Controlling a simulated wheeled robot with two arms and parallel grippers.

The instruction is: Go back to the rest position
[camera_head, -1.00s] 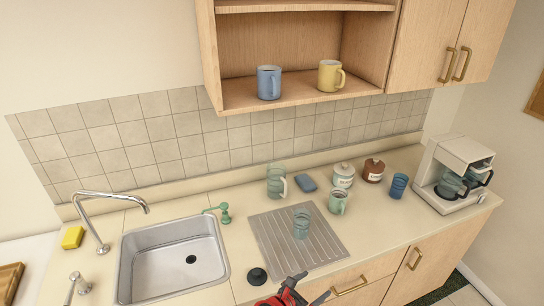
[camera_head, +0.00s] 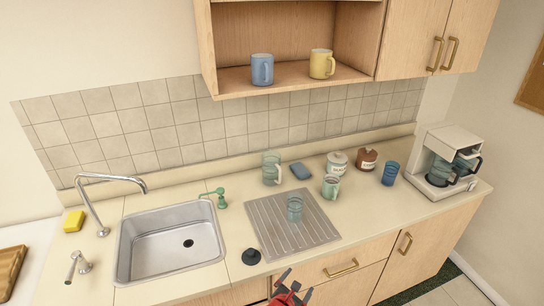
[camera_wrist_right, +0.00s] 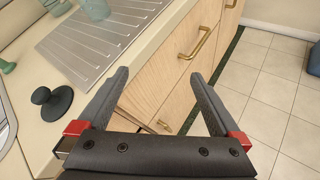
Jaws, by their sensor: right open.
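My right gripper (camera_head: 290,286) is at the bottom of the head view, in front of the counter's front edge. It is open and empty. In the right wrist view its two dark fingers (camera_wrist_right: 165,98) stand wide apart, with cabinet fronts and floor beyond them. My left gripper is not in view.
The counter (camera_head: 385,222) holds a sink (camera_head: 150,258), a black stopper (camera_head: 251,257), a drainboard (camera_head: 265,215) with a clear glass (camera_head: 295,207), several cups and jars, and a coffee maker (camera_head: 447,157). A blue mug (camera_head: 262,69) and yellow mug (camera_head: 321,64) stand on the shelf.

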